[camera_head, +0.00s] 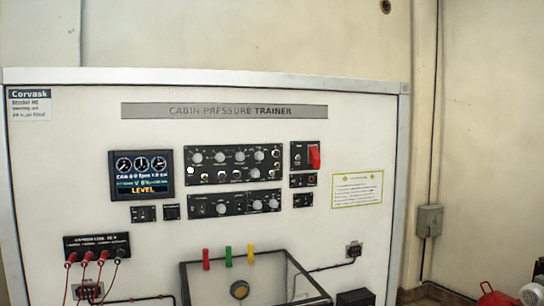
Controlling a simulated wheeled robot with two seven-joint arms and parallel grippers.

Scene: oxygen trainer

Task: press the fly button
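The white trainer panel (90,180) titled "CABIN PRESSURE TRAINER" fills most of the head view. A display (141,174) with three dials and the word "LEVEL" is on its left half. Right of it are an upper control block (234,165) and a lower control block (235,204) with knobs. Small modules (143,213) (172,212) sit below the display. More small modules (302,181) (303,200) are at the right, under a switch with a red cover (314,157). Their labels are too small to read, so I cannot tell which control is the fly button. Neither gripper shows.
A terminal block (97,244) with red and black leads is at lower left. Red, green and yellow handles (228,256) stand above a dark-framed box (190,286). A yellow notice (357,189) is at right. A grey wall box (430,221) is beyond the panel.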

